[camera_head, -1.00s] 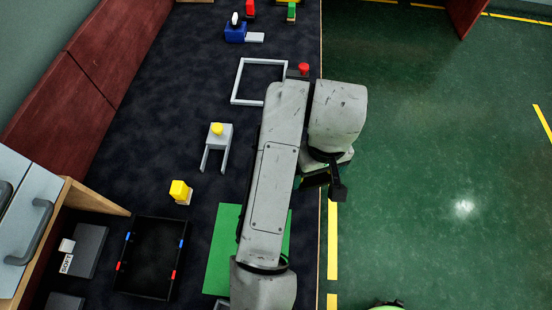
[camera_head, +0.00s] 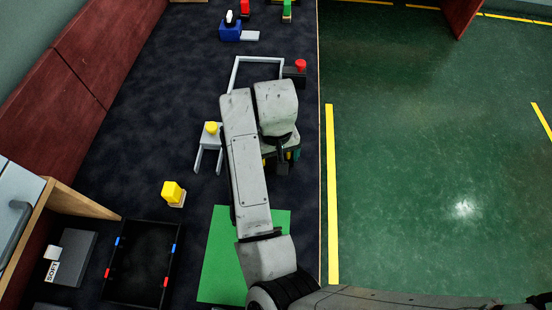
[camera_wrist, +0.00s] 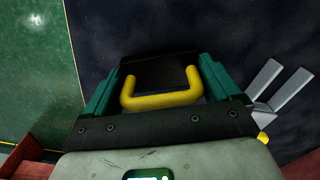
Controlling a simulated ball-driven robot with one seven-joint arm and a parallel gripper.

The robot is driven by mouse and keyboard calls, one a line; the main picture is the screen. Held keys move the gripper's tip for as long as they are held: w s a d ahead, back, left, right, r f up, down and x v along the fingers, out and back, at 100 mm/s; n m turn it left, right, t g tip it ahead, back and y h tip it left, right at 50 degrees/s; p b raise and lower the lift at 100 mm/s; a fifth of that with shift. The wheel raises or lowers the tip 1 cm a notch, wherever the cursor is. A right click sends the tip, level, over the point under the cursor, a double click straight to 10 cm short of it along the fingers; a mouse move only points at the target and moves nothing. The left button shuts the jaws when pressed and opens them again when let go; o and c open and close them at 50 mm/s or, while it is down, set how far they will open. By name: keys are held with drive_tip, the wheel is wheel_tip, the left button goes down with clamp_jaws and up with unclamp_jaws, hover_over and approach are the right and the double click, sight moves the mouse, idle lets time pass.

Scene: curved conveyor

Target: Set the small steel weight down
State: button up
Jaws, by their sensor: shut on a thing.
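My gripper (camera_wrist: 165,78) has teal fingers shut on a dark block with a yellow handle, which I take to be the small steel weight (camera_wrist: 155,70), in the wrist view. The yellow handle faces the palm. In the head view my gripper (camera_head: 284,157) hangs over the right part of the dark table top, right of a small white stand with a yellow knob (camera_head: 211,128). My arm hides much of it there, and I cannot make out the weight clearly. I cannot tell whether the weight touches the surface.
A green mat (camera_head: 218,265) lies partly under my arm. A black tray (camera_head: 110,270) with red and blue marks and a yellow block (camera_head: 172,191) are to the left. A white frame (camera_head: 233,73) and red button (camera_head: 300,64) lie beyond. The table edge runs along the right.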

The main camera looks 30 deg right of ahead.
drive_tip(key=shift+f, duration=0.65)
drive_tip(key=shift+f, duration=0.15)
drive_tip(key=o, duration=1.2)
drive_tip(key=shift+o, duration=0.2)
wheel_tip(320, 180, up, 12)
drive_tip(key=shift+r+p, duration=0.15)
drive_tip(key=shift+p, duration=1)
